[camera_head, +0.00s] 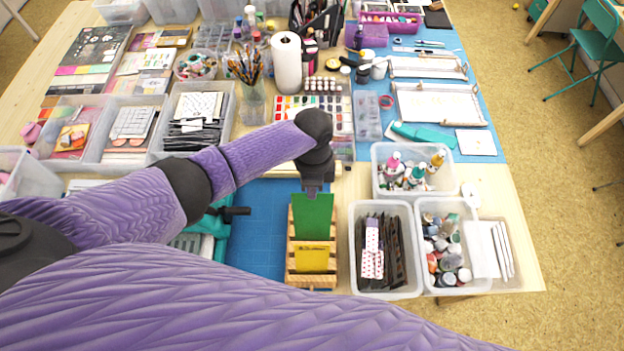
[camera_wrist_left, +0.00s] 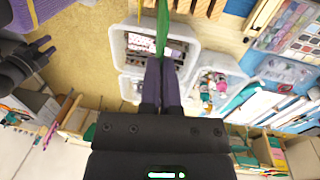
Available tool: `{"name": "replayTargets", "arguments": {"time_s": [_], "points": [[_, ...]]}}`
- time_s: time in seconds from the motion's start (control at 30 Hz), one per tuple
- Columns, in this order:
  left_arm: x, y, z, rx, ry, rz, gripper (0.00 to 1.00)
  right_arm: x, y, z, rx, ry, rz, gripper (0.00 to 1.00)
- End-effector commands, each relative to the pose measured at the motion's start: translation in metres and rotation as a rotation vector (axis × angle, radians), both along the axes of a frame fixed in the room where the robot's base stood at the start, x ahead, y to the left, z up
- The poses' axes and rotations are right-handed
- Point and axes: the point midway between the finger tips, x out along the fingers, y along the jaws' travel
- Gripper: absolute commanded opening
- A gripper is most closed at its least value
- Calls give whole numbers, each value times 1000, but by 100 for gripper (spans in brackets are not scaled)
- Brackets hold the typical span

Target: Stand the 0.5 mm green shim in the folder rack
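The green shim (camera_head: 312,217) is a thin upright sheet above the back part of the wooden folder rack (camera_head: 291,281). Its lower edge overlaps the rack in the head view, so I cannot tell whether it is in a slot. A yellow sheet (camera_head: 311,258) stands in the front of the rack. My left gripper (camera_head: 313,188) is shut on the shim's top edge. In the left wrist view, the fingers (camera_wrist_left: 162,62) pinch the shim (camera_wrist_left: 163,28), seen nearly edge-on. A black gripper-like part, probably my right gripper (camera_wrist_left: 44,48), shows at the left there; its opening is unclear.
Right of the rack stands a clear bin (camera_head: 355,278) of dark folders, with a bin of bottles (camera_head: 420,205) beside it. A teal item with a black handle (camera_head: 235,211) lies left of the rack. Blue mat (camera_head: 258,240) shows bare between them.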

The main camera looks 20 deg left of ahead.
Motion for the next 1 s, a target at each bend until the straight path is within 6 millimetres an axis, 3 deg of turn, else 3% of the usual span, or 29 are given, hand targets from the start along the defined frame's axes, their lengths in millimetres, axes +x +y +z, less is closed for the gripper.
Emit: {"name": "replayTargets", "arguments": {"time_s": [0.1, 1.0], "points": [[-3, -1, -21, 0, 1, 0, 0, 0, 0, -16, 0, 0, 0, 43], [-19, -5, -144, 0, 0, 0, 0, -1, 1, -104, 1, 2, -1, 43]]}}
